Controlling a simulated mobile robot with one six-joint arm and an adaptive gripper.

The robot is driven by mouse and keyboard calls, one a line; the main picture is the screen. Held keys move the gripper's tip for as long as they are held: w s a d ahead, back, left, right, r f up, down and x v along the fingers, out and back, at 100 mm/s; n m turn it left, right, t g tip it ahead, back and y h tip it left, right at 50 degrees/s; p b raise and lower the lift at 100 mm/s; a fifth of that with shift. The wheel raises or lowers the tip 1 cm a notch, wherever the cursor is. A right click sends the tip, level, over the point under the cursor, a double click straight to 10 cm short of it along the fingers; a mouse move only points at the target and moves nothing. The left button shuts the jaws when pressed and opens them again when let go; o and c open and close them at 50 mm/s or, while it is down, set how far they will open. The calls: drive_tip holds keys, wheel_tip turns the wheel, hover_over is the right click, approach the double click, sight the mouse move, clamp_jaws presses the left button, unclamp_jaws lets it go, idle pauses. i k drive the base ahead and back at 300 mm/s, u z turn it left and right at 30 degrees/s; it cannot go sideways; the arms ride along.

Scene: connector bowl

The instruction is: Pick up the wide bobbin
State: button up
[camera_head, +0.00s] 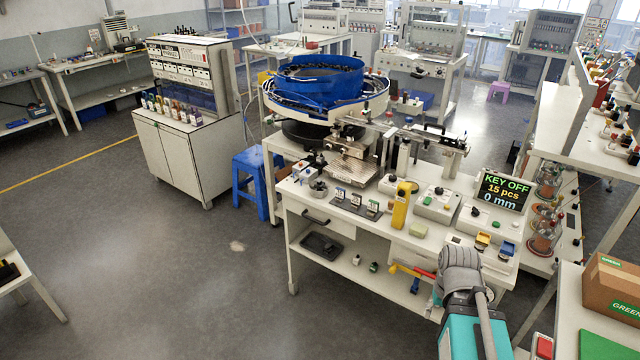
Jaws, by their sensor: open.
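Several spools with copper-coloured winding stand on the low shelf of the right-hand rack: an upper one (548,180), a middle one (546,214) and a lower one (541,242). They are small in the picture, and I cannot tell whether one of them is the wide bobbin. My arm (461,262) rises at the bottom right, in front of the workbench. My gripper cannot be made out; the arm's end is hidden behind its own links or out of frame.
The white workbench (310,205) holds a blue bowl feeder (318,78), a yellow bottle (401,205) and a display (502,190) reading "KEY OFF, 15 pcs, 0 mm". A blue stool (249,178) stands left of it. A cardboard box (610,285) sits at right. The left floor is clear.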

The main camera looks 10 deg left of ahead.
sight(319, 183)
drive_tip(key=z, duration=0.05)
drive_tip(key=i, duration=0.9)
drive_tip(key=u, duration=0.05)
